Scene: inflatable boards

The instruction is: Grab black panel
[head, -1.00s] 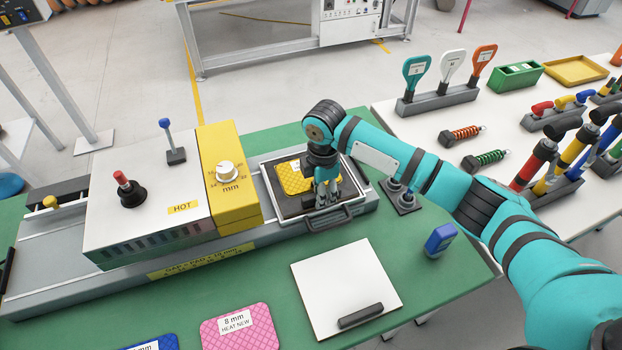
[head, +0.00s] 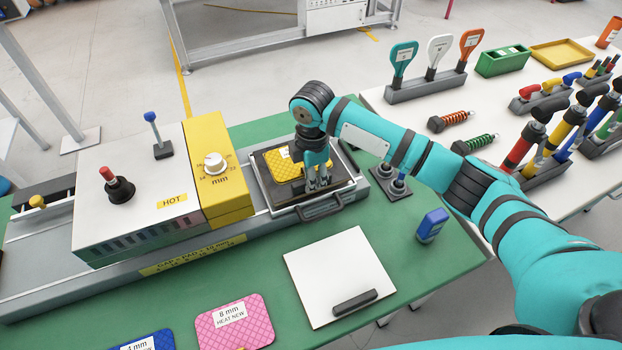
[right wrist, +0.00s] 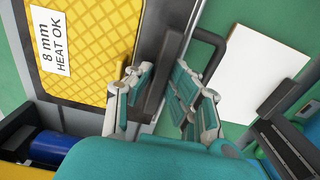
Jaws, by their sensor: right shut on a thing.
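The black panel (head: 288,203) is a dark flat plate at the open end of the grey machine. A yellow quilted pad (head: 283,167) lies on it; its label reads "8 mm HEAT OK" in the right wrist view (right wrist: 88,45). My right gripper (head: 318,186) points down at the panel's near right side. In the right wrist view its fingers (right wrist: 160,100) are shut around the dark upright bar (right wrist: 167,75) along the panel's edge. The panel looks slightly raised over the tray frame. My left gripper is not in view.
The tray's loop handle (head: 321,208) sticks out at the front. A white panel with a black grip (head: 333,265) lies on the green table, near a blue block (head: 432,225). A yellow block with a dial (head: 222,180) stands left of the panel.

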